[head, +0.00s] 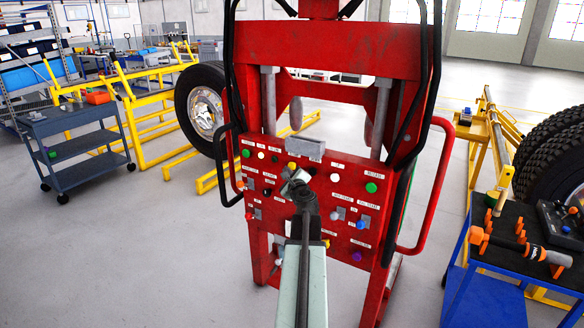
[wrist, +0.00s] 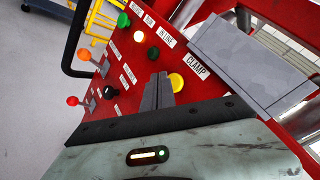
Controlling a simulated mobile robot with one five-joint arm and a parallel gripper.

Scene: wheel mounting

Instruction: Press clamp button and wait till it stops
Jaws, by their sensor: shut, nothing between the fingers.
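The yellow button (wrist: 176,82) is beside the white CLAMP label (wrist: 197,64) on the red control panel. In the head view a small part of the yellow button (head: 292,166) shows just above my gripper (head: 297,177). In the wrist view my gripper (wrist: 160,90) has its two grey fingers together, with nothing between them. Its fingertips are at the left edge of the button and hide part of it. I cannot tell whether they touch it or whether it is pressed in.
The red machine (head: 345,64) carries several other buttons and levers. A grey box (wrist: 255,70) juts out close to my gripper. A dark cart (head: 82,135) and a truck wheel (head: 202,108) stand left. A blue tool cart (head: 480,298) stands right. Open floor lies left.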

